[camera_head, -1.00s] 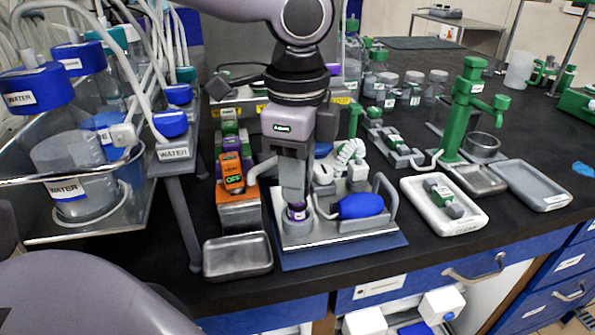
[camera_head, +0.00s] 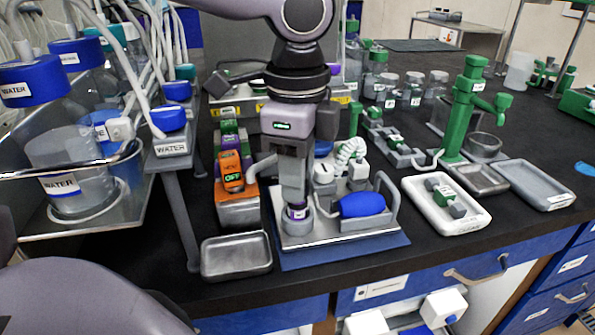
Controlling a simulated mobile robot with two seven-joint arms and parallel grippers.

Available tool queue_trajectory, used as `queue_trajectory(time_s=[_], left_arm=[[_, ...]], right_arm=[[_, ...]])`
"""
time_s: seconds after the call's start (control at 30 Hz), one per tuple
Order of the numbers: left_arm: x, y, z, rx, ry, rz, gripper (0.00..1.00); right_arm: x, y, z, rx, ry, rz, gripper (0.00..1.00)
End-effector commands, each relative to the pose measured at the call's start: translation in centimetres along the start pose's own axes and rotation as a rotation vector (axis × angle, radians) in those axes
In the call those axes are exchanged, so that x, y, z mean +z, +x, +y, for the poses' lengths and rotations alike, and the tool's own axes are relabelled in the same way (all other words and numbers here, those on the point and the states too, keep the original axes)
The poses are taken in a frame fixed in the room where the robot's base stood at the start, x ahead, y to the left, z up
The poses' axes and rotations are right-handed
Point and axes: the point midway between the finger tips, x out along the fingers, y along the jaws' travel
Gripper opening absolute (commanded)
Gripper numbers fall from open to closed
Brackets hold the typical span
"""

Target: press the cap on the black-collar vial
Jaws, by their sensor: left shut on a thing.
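My left gripper (camera_head: 296,203) points straight down over the metal plate (camera_head: 335,240) on the blue mat. Its fingers are shut on a small purple-and-white piece (camera_head: 297,213), seemingly the vial's cap or top, at the mouth of a round grey holder (camera_head: 298,226). The fingers and the holder hide most of this piece. I cannot make out a black collar, nor whether the cap is fully seated. My right gripper is not in view.
A blue bulb (camera_head: 362,205) and white fittings lie right of the holder. An orange device (camera_head: 231,178) reading OFF and an empty metal tray (camera_head: 236,257) are on the left. A white tray (camera_head: 477,222) and a green stand (camera_head: 462,115) are on the right.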

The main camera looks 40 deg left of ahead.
Motion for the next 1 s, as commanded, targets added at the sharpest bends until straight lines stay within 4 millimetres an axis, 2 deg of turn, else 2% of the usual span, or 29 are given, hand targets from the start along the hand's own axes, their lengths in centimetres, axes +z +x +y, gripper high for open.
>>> queue_trajectory(time_s=[1.0], left_arm=[[0.0,0.02,0.02,0.0,0.0,0.0,0.03]], right_arm=[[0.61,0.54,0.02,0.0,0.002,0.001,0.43]])
